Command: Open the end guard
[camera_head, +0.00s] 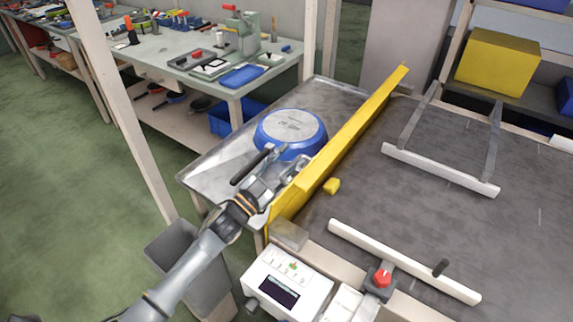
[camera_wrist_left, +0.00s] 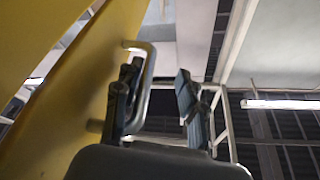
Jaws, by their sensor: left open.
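The end guard (camera_head: 352,137) is a long yellow panel standing upright along the edge between the conveyor and a metal side table. My left gripper (camera_head: 290,168) is at the guard's near part, on the side-table side. In the left wrist view the yellow guard (camera_wrist_left: 72,85) fills the left, with a grey metal bar handle (camera_wrist_left: 149,85) standing off it. My open left gripper (camera_wrist_left: 158,95) has one finger by the handle, partly overlapping it, and the other finger apart to its right. Whether the fingers touch the handle I cannot tell. My right gripper is not in view.
A blue pan (camera_head: 290,133) lies upside down on the metal side table (camera_head: 335,97), close to my left gripper. The dark conveyor (camera_head: 400,220) carries white rails. A control box (camera_head: 285,282) and a red button (camera_head: 382,277) stand in front. A tool bench (camera_head: 165,65) is behind.

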